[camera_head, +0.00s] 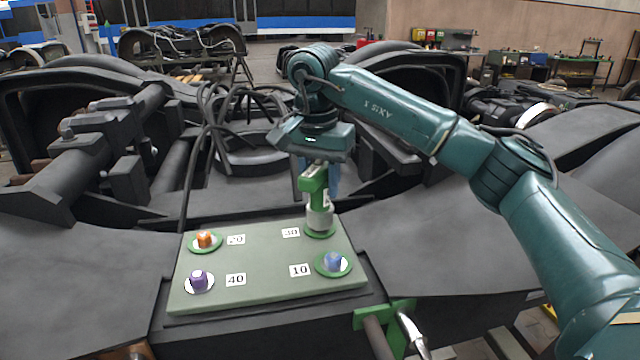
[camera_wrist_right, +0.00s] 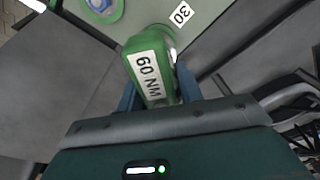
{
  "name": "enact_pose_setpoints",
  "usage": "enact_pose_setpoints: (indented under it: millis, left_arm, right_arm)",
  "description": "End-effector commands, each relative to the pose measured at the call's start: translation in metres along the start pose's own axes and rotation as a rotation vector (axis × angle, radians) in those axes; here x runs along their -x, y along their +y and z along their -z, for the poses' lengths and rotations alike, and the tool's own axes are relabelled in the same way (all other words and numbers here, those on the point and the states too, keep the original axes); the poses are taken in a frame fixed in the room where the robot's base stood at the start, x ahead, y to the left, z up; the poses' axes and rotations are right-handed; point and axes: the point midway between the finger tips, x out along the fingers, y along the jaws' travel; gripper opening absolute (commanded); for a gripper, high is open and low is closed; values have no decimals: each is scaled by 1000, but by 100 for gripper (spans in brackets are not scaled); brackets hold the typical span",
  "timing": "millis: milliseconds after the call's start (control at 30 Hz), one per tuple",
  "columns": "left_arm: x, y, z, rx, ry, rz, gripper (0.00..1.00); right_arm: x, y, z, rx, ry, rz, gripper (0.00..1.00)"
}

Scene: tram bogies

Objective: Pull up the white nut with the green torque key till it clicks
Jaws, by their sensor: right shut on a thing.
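The green torque key (camera_head: 315,186) stands upright over the plate's back right spot, beside the label 30. My right gripper (camera_head: 322,172) is shut on its upper body. In the right wrist view the key (camera_wrist_right: 150,65) is between the blue fingers and carries a label that seems to read 60 NM. The key's grey socket (camera_head: 320,219) reaches down to the green ring (camera_head: 321,233) there. No white nut shows; that spot is covered by the socket, and I cannot tell how the socket sits on it. My left gripper is not in view.
The pale green plate (camera_head: 265,263) also bears an orange nut (camera_head: 204,239) by 20, a purple nut (camera_head: 198,279) by 40 and a blue nut (camera_head: 333,261) by 10. A green bracket (camera_head: 398,322) is at the front. Dark bogie frames surround the plate.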

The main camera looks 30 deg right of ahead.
Motion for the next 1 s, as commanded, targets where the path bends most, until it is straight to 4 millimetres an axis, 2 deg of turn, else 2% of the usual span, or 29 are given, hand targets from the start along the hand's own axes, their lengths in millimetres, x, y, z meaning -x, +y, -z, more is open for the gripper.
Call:
enact_pose_setpoints:
  millis: [600, 1000]
  left_arm:
    - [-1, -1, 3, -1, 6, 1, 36]
    - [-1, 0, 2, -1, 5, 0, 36]
  right_arm:
    - [48, 0, 6, 1, 2, 4, 0]
    - [50, 0, 6, 2, 0, 2, 0]
